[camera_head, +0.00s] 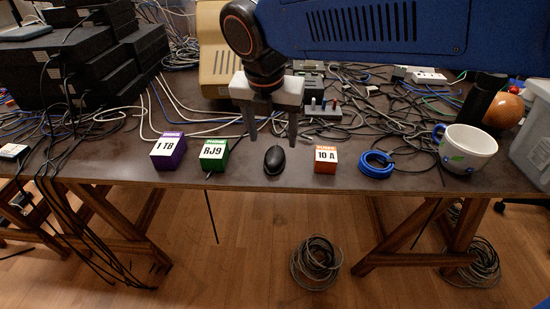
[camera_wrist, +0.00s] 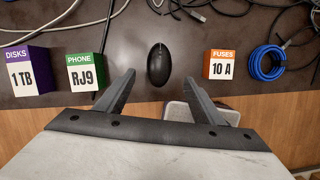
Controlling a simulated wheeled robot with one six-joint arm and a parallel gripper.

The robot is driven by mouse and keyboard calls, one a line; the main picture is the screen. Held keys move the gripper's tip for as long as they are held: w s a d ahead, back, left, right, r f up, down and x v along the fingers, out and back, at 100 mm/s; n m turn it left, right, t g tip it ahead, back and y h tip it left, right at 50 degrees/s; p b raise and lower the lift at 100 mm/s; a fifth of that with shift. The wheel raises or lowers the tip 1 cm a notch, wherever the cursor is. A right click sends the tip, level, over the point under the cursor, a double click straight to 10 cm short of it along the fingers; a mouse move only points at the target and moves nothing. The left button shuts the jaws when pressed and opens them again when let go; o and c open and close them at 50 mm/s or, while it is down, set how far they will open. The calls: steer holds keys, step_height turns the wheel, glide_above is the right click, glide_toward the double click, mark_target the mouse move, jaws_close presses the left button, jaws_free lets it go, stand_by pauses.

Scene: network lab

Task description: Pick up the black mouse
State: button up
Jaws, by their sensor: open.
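The black mouse (camera_head: 275,159) lies on the dark tabletop near its front edge, between the green RJ9 box and the orange 10 A box. It also shows in the wrist view (camera_wrist: 158,65), beyond the fingertips and roughly centred between them. My gripper (camera_head: 272,139) is above the table at the mouse, its two fingers pointing down and spread apart. In the wrist view the fingers (camera_wrist: 159,80) are open with nothing between their pads. The head view does not show clearly how high the fingertips are above the mouse.
Left of the mouse stand the green RJ9 box (camera_head: 214,154) and purple 1 TB box (camera_head: 168,151). Right are the orange 10 A box (camera_head: 325,160), blue cable coil (camera_head: 377,164) and white mug (camera_head: 466,149). Cables clutter the table behind. Bare tabletop separates the mouse from both neighbouring boxes.

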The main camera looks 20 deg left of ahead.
mark_target(275, 153)
steer(key=shift+x, duration=3.6)
steer(key=shift+w, duration=0.15)
steer(key=shift+c, duration=0.6)
steer(key=c, duration=1.1)
steer(key=shift+o, duration=0.2)
